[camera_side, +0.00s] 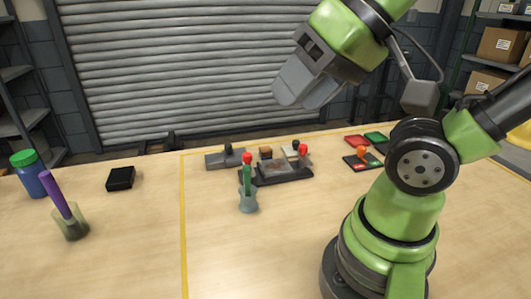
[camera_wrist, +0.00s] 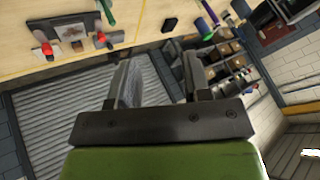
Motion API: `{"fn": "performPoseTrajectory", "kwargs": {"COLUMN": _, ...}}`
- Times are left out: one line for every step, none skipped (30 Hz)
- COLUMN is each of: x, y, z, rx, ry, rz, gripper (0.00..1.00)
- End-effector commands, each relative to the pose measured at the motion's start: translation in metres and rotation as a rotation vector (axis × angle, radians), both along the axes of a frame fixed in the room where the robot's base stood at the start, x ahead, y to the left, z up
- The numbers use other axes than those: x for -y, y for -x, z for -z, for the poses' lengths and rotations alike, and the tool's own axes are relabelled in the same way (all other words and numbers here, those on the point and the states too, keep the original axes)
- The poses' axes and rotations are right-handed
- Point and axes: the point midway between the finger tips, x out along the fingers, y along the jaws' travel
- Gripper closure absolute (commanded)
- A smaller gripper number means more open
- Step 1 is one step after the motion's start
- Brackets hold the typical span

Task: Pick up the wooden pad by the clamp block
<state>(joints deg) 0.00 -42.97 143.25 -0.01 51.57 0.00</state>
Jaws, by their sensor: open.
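The wooden pad (camera_side: 265,152) is a small brown block on the table, just right of a grey clamp block (camera_side: 217,160) with a dark knob. It sits behind a dark fixture (camera_side: 282,173) with a grey plate and red-topped clamps. My gripper (camera_side: 301,101) is high above the table, tilted, well above the fixture and apart from everything. In the wrist view its two fingers (camera_wrist: 159,80) are spread with nothing between them.
A grey holder (camera_side: 248,200) with a green-handled tool stands in front of the fixture. Red and green trays (camera_side: 362,161) lie to its right. A black box (camera_side: 121,178), a cup (camera_side: 71,224) with a purple stick and a blue bottle (camera_side: 34,180) stand left. The front table is clear.

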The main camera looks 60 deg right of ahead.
Motion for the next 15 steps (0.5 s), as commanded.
{"fn": "performPoseTrajectory", "kwargs": {"x": 0.0, "y": 0.0, "z": 0.0, "rx": 0.0, "ry": 0.0, "rz": 0.0, "gripper": 0.44}}
{"fn": "performPoseTrajectory", "kwargs": {"x": 0.0, "y": 0.0, "z": 0.0, "rx": 0.0, "ry": 0.0, "rz": 0.0, "gripper": 0.37}}
{"fn": "performPoseTrajectory", "kwargs": {"x": 0.0, "y": 0.0, "z": 0.0, "rx": 0.0, "ry": 0.0, "rz": 0.0, "gripper": 0.32}}
{"fn": "performPoseTrajectory", "kwargs": {"x": 0.0, "y": 0.0, "z": 0.0, "rx": 0.0, "ry": 0.0, "rz": 0.0, "gripper": 0.32}}
{"fn": "performPoseTrajectory", "kwargs": {"x": 0.0, "y": 0.0, "z": 0.0, "rx": 0.0, "ry": 0.0, "rz": 0.0, "gripper": 0.32}}
{"fn": "performPoseTrajectory", "kwargs": {"x": 0.0, "y": 0.0, "z": 0.0, "rx": 0.0, "ry": 0.0, "rz": 0.0, "gripper": 0.32}}
{"fn": "performPoseTrajectory", "kwargs": {"x": 0.0, "y": 0.0, "z": 0.0, "rx": 0.0, "ry": 0.0, "rz": 0.0, "gripper": 0.32}}
{"fn": "performPoseTrajectory", "kwargs": {"x": 0.0, "y": 0.0, "z": 0.0, "rx": 0.0, "ry": 0.0, "rz": 0.0, "gripper": 0.32}}
{"fn": "performPoseTrajectory", "kwargs": {"x": 0.0, "y": 0.0, "z": 0.0, "rx": 0.0, "ry": 0.0, "rz": 0.0, "gripper": 0.32}}
{"fn": "performPoseTrajectory", "kwargs": {"x": 0.0, "y": 0.0, "z": 0.0, "rx": 0.0, "ry": 0.0, "rz": 0.0, "gripper": 0.32}}
{"fn": "performPoseTrajectory", "kwargs": {"x": 0.001, "y": -0.001, "z": 0.0, "rx": -0.002, "ry": 0.001, "rz": 0.003, "gripper": 0.32}}
{"fn": "performPoseTrajectory", "kwargs": {"x": 0.002, "y": -0.004, "z": -0.001, "rx": -0.003, "ry": 0.004, "rz": 0.009, "gripper": 0.32}}
{"fn": "performPoseTrajectory", "kwargs": {"x": 0.003, "y": -0.007, "z": -0.001, "rx": -0.008, "ry": 0.007, "rz": 0.016, "gripper": 0.32}}
{"fn": "performPoseTrajectory", "kwargs": {"x": 0.005, "y": -0.011, "z": -0.002, "rx": -0.014, "ry": 0.012, "rz": 0.026, "gripper": 0.32}}
{"fn": "performPoseTrajectory", "kwargs": {"x": 0.01, "y": -0.019, "z": -0.003, "rx": -0.021, "ry": 0.022, "rz": 0.044, "gripper": 0.32}}
